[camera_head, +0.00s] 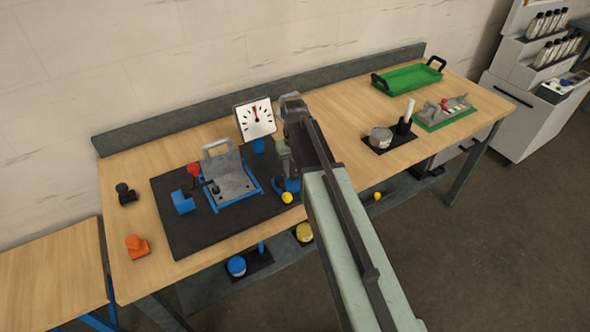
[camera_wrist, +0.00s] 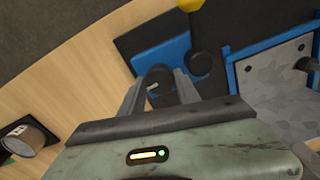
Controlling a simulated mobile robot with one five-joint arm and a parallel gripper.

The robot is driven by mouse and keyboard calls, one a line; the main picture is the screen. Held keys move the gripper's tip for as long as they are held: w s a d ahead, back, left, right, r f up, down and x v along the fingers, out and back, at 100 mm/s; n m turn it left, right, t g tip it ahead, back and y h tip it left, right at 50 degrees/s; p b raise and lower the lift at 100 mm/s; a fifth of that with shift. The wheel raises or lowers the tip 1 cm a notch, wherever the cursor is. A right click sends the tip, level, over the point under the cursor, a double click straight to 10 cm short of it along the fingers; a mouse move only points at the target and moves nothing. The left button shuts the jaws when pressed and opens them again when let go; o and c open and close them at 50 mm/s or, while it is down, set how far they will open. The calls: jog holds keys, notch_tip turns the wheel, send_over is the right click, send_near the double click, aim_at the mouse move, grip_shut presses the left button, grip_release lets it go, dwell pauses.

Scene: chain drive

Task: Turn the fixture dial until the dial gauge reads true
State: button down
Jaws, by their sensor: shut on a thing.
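The dial gauge (camera_head: 256,119) stands at the back of the dark mat. In the wrist view, the fixture dial, a dark round knob (camera_wrist: 156,78) with a small light mark, sits between the two fingers of my gripper (camera_wrist: 157,92). My gripper is shut on it. The blue base (camera_wrist: 163,57) lies beside the dial. The fixture's grey plate (camera_head: 232,181), in a blue frame, lies left of my gripper. My arm hides the dial in the head view.
A blue clamp block (camera_head: 183,201) with a red knob stands left of the plate. A yellow ball (camera_head: 287,197) is close to my gripper. A grey tin (camera_head: 381,137), a green tray (camera_head: 408,78) and an orange part (camera_head: 137,246) are farther off. The front right bench top is clear.

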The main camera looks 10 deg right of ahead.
aim_at(294, 171)
jog(key=shift+n, duration=0.9)
jog(key=c, duration=1.1)
grip_release()
jog(key=shift+c, duration=0.2)
jog(key=shift+r, duration=0.1)
notch_tip(294, 171, up, 8)
jog(key=p, duration=0.8)
jog(key=shift+f, duration=0.2)
